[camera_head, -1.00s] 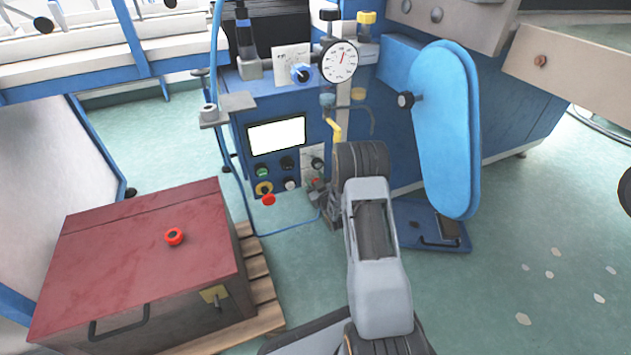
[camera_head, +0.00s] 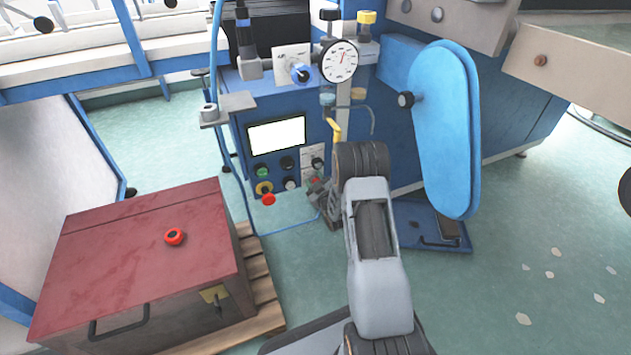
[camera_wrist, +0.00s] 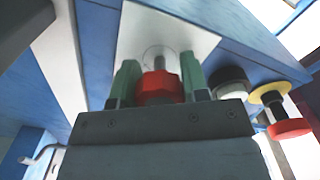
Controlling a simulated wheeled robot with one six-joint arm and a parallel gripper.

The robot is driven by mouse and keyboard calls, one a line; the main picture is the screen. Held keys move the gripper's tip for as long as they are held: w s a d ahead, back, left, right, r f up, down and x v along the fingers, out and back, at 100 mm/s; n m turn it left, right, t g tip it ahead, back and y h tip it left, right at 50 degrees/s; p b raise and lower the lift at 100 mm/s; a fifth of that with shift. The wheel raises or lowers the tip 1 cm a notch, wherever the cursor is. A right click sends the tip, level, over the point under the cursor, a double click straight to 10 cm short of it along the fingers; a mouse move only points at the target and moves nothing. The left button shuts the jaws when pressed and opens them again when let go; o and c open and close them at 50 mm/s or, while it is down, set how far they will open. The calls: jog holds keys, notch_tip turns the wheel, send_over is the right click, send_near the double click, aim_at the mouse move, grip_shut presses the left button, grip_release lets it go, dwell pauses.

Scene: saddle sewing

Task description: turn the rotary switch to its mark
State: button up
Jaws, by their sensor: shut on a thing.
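The rotary switch shows in the wrist view as a red faceted knob (camera_wrist: 158,88), with a grey stem beyond it, in front of a white plate (camera_wrist: 190,35) with a faint circle. My gripper (camera_wrist: 160,82) has its green fingers on both sides of the red knob and is shut on it. In the head view my gripper (camera_head: 317,187) is at the lower right of the blue control panel, just below the white plate (camera_head: 308,152). My fingers and wrist hide part of the switch there. The mark cannot be made out.
A red emergency button (camera_head: 268,199) and several other buttons sit left of my gripper. A yellow hooked handle (camera_head: 334,131) is just above my wrist. A blue cover (camera_head: 443,130) stands to the right. A red chest (camera_head: 140,265) stands at the lower left.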

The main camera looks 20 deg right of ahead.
jog(key=o, duration=0.9)
jog(key=shift+s, duration=0.1)
jog(key=s+p, duration=0.4)
jog(key=s, duration=0.9)
jog(key=shift+s, duration=0.35)
